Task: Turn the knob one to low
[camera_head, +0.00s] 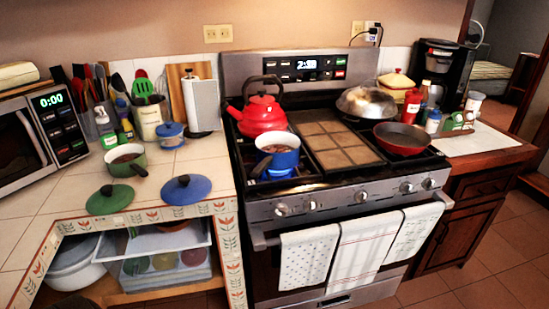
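The stove (345,186) stands in the middle of the head view. Several silver knobs line its front panel. The leftmost knob (281,209) is at the left end, with a second knob (312,204) beside it. A third knob (360,196) is near the middle, and more are at the right. No number labels are readable, and the leftmost knob's exact angle is too small to tell. A blue glow shows under the blue pot (278,158) on the front left burner. Neither of my grippers is in view.
A red kettle (262,115) stands behind the blue pot. A red pan (401,138) and a lidded pan (366,101) sit at the right. Towels (362,250) hang on the oven handle below the knobs. The tiled counter (52,200) is at the left.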

